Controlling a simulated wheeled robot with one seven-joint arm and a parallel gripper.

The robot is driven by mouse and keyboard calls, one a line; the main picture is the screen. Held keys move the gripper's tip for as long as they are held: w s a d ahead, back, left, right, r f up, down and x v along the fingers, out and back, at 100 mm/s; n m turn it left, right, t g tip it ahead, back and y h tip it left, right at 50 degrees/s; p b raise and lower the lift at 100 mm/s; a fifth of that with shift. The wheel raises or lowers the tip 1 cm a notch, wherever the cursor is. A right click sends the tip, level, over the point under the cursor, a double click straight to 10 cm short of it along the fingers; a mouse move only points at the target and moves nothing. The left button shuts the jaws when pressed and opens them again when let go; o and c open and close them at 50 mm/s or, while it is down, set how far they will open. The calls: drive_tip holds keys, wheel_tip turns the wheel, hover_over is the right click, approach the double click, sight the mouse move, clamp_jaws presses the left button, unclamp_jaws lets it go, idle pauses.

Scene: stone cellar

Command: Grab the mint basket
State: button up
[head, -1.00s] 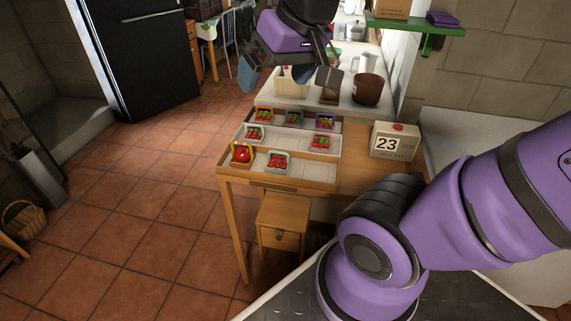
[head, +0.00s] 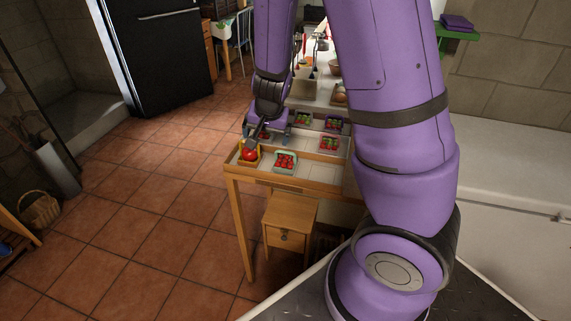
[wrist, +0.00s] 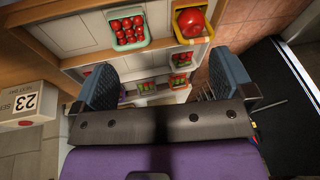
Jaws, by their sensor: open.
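The mint basket (head: 284,170) holds several small red fruits and sits in the front row of the stepped tray on the wooden table. It also shows at the top of the wrist view (wrist: 130,46), left of a yellow basket (wrist: 181,34) with one large red fruit. My gripper (head: 272,127) is over the tray's back rows, behind the mint basket and apart from it. In the wrist view its two blue-grey fingers (wrist: 166,82) are spread wide with nothing between them.
Other small baskets of produce (head: 302,119) stand in the tray's rows behind. The yellow basket (head: 248,158) is close by on the left. The front row right of the mint basket is bare.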

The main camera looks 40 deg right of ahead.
sight(285, 161)
drive_tip(key=shift+w+d+f+m+g+h, duration=0.2)
drive_tip(key=shift+d+f+h, duration=0.25)
drive_tip(key=shift+d+f, duration=1)
drive_tip(key=shift+w+d+f+m+g+h, duration=0.1)
drive_tip(key=shift+w+d+f+m+h, duration=0.35)
drive_tip(key=shift+f, duration=1.8)
drive_tip(key=shift+w+d+f+m+g+h, duration=0.15)
drive_tip(key=shift+d+f+h, duration=0.35)
drive_tip(key=shift+d+f, duration=1)
drive_tip(key=shift+a+x, duration=0.15)
drive_tip(key=shift+x, duration=1.25)
drive_tip(key=shift+a+x, duration=0.1)
drive_tip(key=shift+x, duration=1.35)
drive_tip(key=shift+s, duration=0.15)
drive_tip(key=shift+c, duration=0.2)
drive_tip(key=c, duration=0.8)
drive_tip(key=shift+c, duration=0.2)
drive_tip(key=shift+r, duration=0.1)
